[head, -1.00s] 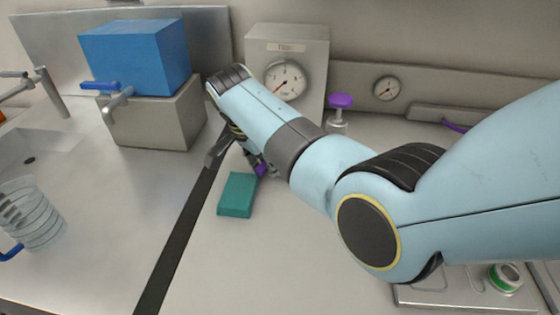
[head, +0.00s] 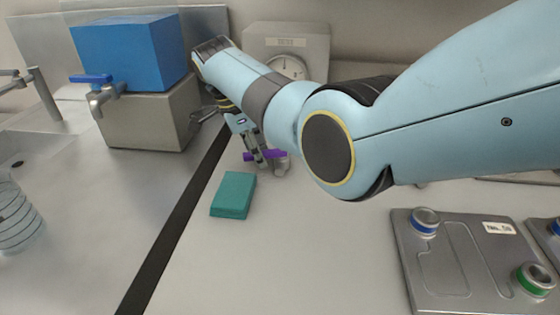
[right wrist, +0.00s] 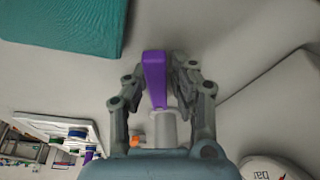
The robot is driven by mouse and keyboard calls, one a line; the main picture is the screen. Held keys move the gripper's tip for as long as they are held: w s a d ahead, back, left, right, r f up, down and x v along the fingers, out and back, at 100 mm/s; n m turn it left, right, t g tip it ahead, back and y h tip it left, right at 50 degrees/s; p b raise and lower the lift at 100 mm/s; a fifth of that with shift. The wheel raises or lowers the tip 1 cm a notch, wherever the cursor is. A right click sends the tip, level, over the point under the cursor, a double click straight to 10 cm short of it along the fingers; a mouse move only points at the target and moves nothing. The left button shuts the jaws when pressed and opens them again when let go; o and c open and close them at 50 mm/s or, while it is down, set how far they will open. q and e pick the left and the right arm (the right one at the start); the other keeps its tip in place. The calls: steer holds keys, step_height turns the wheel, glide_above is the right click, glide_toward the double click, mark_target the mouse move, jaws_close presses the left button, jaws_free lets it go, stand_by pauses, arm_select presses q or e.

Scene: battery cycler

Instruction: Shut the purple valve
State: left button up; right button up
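The purple valve shows in the head view as a purple lever (head: 268,156) on a small grey body (head: 281,165), partly hidden by my right gripper (head: 257,150). In the right wrist view, the purple lever (right wrist: 154,78) stands between the two fingers of my right gripper (right wrist: 156,82), and its pale body (right wrist: 162,128) lies nearer the palm. The fingers are spread on either side of the lever, with a small gap at the left finger. Contact at the right finger cannot be told. My left gripper is not in view.
A teal block (head: 233,195) lies just in front of the valve. A gauge box (head: 312,48) stands behind my right arm. A metal tray (head: 455,285) is at lower right.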

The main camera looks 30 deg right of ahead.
steer(key=shift+w+d+f+m+g+b, duration=0.2)
steer(key=shift+w+f+m+g+b, duration=0.2)
steer(key=shift+m+b, duration=0.55)
steer(key=shift+w+d+r+m, duration=0.1)
steer(key=shift+w+m, duration=0.05)
steer(key=shift+m, duration=0.2)
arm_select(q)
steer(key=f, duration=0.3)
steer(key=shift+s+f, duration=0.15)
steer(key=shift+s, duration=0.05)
arm_select(e)
steer(key=shift+r, duration=0.2)
arm_select(q)
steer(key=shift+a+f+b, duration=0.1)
steer(key=shift+b, duration=0.2)
arm_select(e)
steer(key=shift+w+d+f+m+b, duration=0.1)
steer(key=shift+w+d+m+b, duration=0.1)
steer(key=shift+m+b, duration=0.45)
steer(key=shift+y, duration=0.3)
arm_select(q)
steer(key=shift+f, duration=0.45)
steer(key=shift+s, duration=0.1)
arm_select(e)
steer(key=shift+w, duration=0.15)
